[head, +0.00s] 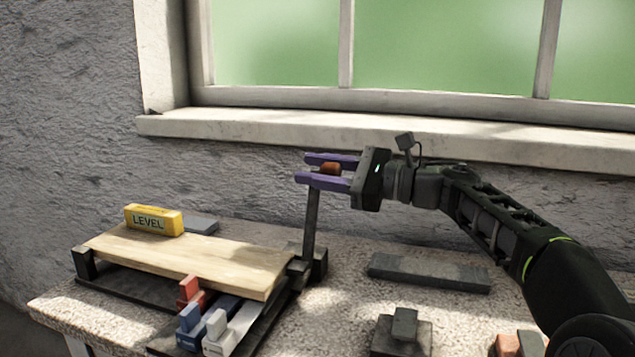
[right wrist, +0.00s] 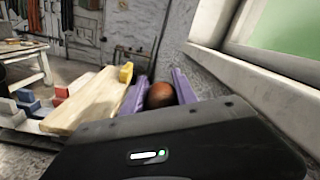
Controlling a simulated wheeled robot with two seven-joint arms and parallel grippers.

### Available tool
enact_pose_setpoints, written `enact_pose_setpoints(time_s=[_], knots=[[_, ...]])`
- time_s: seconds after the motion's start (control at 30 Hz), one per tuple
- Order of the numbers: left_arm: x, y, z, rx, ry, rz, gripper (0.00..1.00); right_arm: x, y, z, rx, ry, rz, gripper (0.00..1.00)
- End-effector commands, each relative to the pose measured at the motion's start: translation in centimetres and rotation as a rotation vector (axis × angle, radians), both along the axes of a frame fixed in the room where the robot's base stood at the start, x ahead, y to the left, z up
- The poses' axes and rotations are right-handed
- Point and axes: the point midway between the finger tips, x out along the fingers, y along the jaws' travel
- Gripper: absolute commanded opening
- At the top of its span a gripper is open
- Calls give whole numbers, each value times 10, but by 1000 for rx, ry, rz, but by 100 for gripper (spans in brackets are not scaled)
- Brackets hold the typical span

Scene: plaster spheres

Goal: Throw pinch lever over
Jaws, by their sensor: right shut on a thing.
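The pinch lever is a dark upright bar (head: 311,222) with an orange-brown knob (head: 330,169) at its top. It rises from a dark pivot block at the right end of a wooden board (head: 190,258) and stands near vertical. My right gripper (head: 312,169) comes in from the right with its purple fingers either side of the knob, shut on it. In the right wrist view the round knob (right wrist: 162,94) sits between the purple fingers. My left gripper is in neither view.
A yellow block marked LEVEL (head: 154,220) stands on the board. Red, blue and white pieces (head: 215,325) sit at the board's front. A grey bar (head: 430,272) and a grey block (head: 402,335) lie on the table to the right. The window sill (head: 400,142) is behind.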

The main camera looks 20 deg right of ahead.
Motion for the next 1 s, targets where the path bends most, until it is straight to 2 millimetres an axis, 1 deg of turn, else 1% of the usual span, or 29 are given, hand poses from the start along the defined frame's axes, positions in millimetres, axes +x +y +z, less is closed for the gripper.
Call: enact_pose_setpoints(time_s=[0.03, 0.3, 0.33, 0.53, 0.83, 0.93, 1.0], knots=[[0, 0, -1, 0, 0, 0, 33, 1, -3, -6, -9, 6, -5, 0], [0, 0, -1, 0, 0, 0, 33, 1, -2, -6, -8, 8, -4, 0], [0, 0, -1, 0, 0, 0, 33, 1, -2, -7, -8, 8, -4, 35], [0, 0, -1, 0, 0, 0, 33, 1, -1, -4, -6, 6, -2, 51], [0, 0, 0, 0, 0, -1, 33, -1, -2, -2, -3, 3, -1, 51], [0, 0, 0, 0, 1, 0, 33, -5, -8, -2, -3, 3, -2, 51], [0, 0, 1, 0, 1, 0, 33, -10, -15, -2, -4, 3, -4, 51]])
